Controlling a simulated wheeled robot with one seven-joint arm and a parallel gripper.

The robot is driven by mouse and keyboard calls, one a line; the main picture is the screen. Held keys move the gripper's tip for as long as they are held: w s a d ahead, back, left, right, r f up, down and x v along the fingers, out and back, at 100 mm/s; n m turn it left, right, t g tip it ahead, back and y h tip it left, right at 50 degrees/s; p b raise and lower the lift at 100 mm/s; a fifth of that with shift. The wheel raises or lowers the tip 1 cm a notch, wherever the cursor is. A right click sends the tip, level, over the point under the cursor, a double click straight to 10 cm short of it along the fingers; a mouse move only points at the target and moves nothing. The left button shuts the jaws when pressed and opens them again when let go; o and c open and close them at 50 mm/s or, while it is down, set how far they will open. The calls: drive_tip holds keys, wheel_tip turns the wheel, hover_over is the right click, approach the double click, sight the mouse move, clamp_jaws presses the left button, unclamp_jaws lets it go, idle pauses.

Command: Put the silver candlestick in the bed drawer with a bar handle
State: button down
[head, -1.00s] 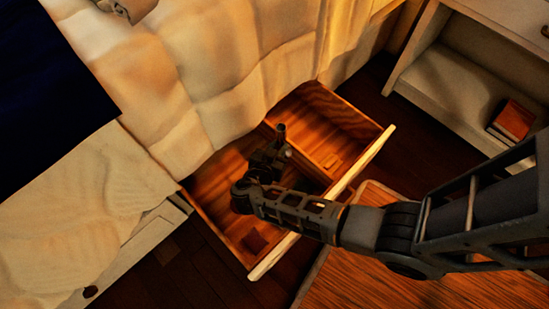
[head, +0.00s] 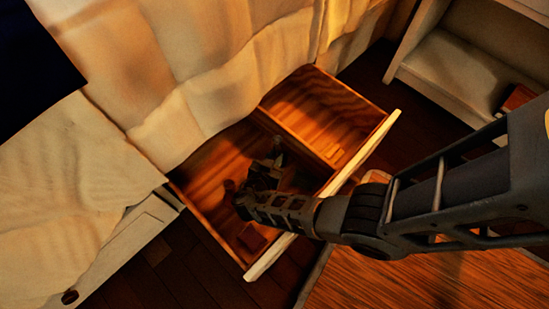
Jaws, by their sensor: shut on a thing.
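The bed drawer (head: 368,150) is pulled open, with a pale front board, wooden walls and a divider across its inside. Its bar handle is not visible from above. My gripper (head: 268,166) is over the left compartment, low and apparently inside the drawer's outline. It is shut on a small greyish thing, the silver candlestick (head: 277,155), of which only a little shows beside the dark fingers. Most of the candlestick is hidden by my gripper and shadow.
A bed (head: 200,85) with pale, draped bedding stands behind the drawer. A pale closed drawer front (head: 125,240) is at left. A white shelf unit (head: 450,75) stands at upper right. A wooden surface (head: 410,280) lies at lower right. A small brown block (head: 252,238) lies in the left compartment.

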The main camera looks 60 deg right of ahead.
drive_tip(key=c, duration=0.9)
unclamp_jaws()
drive_tip(key=shift+c, duration=0.2)
drive_tip(key=p+v, duration=0.2)
drive_tip(key=v, duration=0.5)
drive_tip(key=shift+a+r, duration=0.15)
drive_tip(key=shift+a, duration=0.1)
